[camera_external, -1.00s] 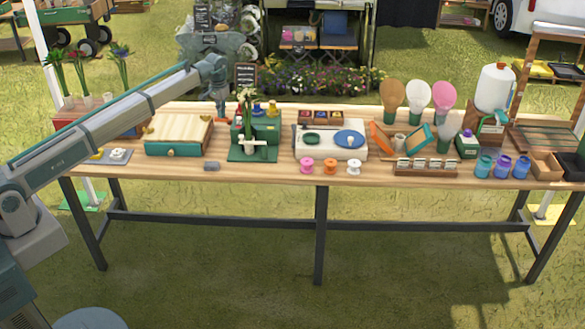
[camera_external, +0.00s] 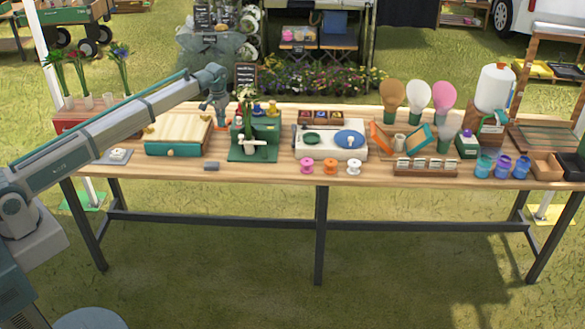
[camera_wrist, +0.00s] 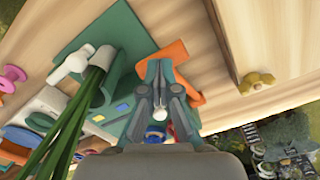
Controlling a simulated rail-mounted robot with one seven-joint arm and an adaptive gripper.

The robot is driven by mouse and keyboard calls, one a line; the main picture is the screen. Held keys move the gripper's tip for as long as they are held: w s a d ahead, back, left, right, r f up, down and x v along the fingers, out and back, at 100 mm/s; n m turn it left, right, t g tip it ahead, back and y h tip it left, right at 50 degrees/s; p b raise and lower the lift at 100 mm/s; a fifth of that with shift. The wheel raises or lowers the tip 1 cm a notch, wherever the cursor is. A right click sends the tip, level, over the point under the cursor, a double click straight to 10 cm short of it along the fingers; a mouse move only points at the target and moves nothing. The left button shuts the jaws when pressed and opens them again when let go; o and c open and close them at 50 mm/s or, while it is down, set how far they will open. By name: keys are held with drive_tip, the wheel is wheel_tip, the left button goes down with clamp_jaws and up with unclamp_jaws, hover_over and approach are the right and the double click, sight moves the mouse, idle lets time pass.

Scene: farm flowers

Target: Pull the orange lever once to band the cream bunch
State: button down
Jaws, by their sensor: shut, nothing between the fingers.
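The green banding stand (camera_external: 253,153) stands left of the middle of the table. The cream bunch (camera_external: 245,94) is upright in it, and its green stems (camera_wrist: 72,125) cross the left of the wrist view beside a white fitting (camera_wrist: 72,64). The orange lever (camera_wrist: 178,50) shows beside the stand's green body in the wrist view, partly hidden behind my fingers. My gripper (camera_wrist: 158,66) is shut and empty, its fingertips overlapping the lever in that view; I cannot tell whether they touch. In the external view my gripper (camera_external: 218,118) points down just left of the stand.
A wooden box with a green front (camera_external: 178,137) stands close on the left, with a brass knob (camera_wrist: 257,80) near my gripper. Pink, orange and white spools (camera_external: 330,166) and a white tray (camera_external: 300,150) lie to the right. The table's front edge before the stand is mostly clear.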

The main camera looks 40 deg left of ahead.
sight(221, 129)
drive_tip(key=shift+s+d+f+b, duration=0.1)
drive_tip(key=shift+s+f+b, duration=0.05)
drive_tip(key=shift+f, duration=0.45)
drive_tip(key=shift+s+d+f+b, duration=0.1)
drive_tip(key=shift+d+f+b, duration=0.05)
drive_tip(key=shift+f, duration=0.4)
drive_tip(key=shift+s+d+f+b, duration=0.1)
drive_tip(key=shift+s+f+b, duration=0.05)
drive_tip(key=shift+f, duration=0.45)
drive_tip(key=shift+s+d+f+b, duration=0.1)
drive_tip(key=shift+f+b, duration=0.35)
drive_tip(key=shift+f, duration=0.9)
drive_tip(key=shift+r, duration=0.15)
wheel_tip(221, 129, up, 15)
drive_tip(key=s+d+p, duration=0.1)
drive_tip(key=p, duration=0.6)
drive_tip(key=shift+s+d, duration=0.15)
drive_tip(key=shift+s, duration=0.15)
